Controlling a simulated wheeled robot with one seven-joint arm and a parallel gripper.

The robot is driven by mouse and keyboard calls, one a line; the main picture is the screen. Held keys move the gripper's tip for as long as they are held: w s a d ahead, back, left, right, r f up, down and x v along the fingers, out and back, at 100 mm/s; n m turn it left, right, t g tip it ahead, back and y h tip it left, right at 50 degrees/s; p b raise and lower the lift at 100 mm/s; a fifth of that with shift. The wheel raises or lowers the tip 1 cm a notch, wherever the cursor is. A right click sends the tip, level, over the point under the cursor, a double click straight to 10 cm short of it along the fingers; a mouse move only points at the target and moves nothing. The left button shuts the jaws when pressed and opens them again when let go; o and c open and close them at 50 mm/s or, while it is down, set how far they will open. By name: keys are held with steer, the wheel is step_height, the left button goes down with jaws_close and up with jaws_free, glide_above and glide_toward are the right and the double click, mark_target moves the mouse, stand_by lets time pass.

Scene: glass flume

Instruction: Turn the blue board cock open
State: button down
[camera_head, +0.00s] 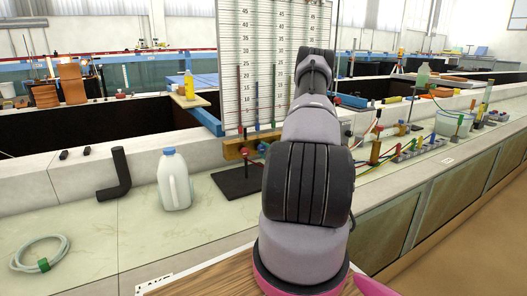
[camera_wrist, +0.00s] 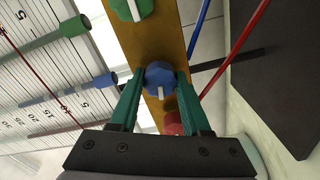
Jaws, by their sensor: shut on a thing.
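In the wrist view the blue board cock (camera_wrist: 160,77) is a round blue knob on a wooden strip (camera_wrist: 152,38). A short white bar on it points down the picture, along the strip. My gripper (camera_wrist: 161,74) has two green fingers, one on each side of the blue knob, shut on it. A green cock (camera_wrist: 132,8) sits farther up the strip. A red cock (camera_wrist: 173,122) sits below, partly hidden by a finger. In the head view my arm hides my gripper.
The white scale board (camera_head: 262,50) stands above the strip, with coloured tubes. A black base plate (camera_head: 238,180) lies below. A white jug (camera_head: 174,182), a black elbow pipe (camera_head: 116,178) and a coiled hose (camera_head: 40,252) stand left. Tubes and small cocks crowd the right ledge.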

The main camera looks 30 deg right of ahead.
steer(key=shift+n, duration=1)
steer(key=shift+c, duration=1.9)
jaws_free()
steer(key=s, duration=1)
steer(key=shift+s+a, duration=0.35)
steer(key=shift+s, duration=0.05)
